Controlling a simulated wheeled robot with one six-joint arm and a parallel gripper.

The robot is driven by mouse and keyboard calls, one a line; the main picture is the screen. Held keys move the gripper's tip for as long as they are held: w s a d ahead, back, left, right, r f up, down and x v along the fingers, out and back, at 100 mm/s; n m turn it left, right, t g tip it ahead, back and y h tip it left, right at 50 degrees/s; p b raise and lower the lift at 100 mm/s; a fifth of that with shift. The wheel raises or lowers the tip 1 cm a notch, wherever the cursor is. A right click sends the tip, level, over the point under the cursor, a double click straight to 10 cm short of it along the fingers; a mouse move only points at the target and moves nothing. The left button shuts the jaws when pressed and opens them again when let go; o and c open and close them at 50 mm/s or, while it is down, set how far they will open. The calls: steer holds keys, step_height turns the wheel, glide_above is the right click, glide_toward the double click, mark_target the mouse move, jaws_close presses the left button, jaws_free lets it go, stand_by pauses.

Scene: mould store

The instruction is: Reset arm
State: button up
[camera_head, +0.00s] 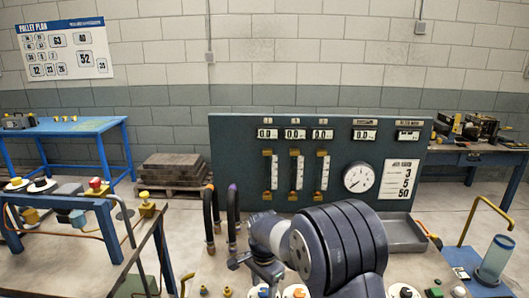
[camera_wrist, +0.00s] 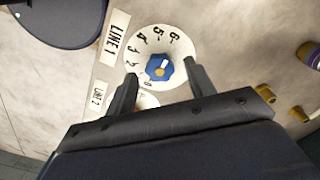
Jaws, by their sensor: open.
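My gripper (camera_wrist: 162,86) is open in the wrist view, its two fingers spread on either side of the lower edge of a white numbered dial. The dial carries a blue knob (camera_wrist: 160,68) with a white pointer mark, which sits between and just beyond the fingertips. I cannot tell whether the fingers touch the dial. A "LINE 1" label (camera_wrist: 113,38) is beside it, and a "LINE 2" label (camera_wrist: 98,98) lies lower left. In the head view my arm (camera_head: 335,245) reaches over the bench in front of the panel, and the gripper is hidden there.
A dark green panel (camera_head: 235,165) with gauges stands behind my arm. A grey tray (camera_head: 404,236) sits at its right, and a clear cylinder (camera_head: 495,258) stands farther right. Black hoses (camera_head: 232,215) rise left of my arm. A blue table (camera_head: 75,128) is at the left.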

steer(key=shift+f, duration=0.55)
steer(key=shift+n, duration=0.3)
steer(key=shift+r, duration=0.1)
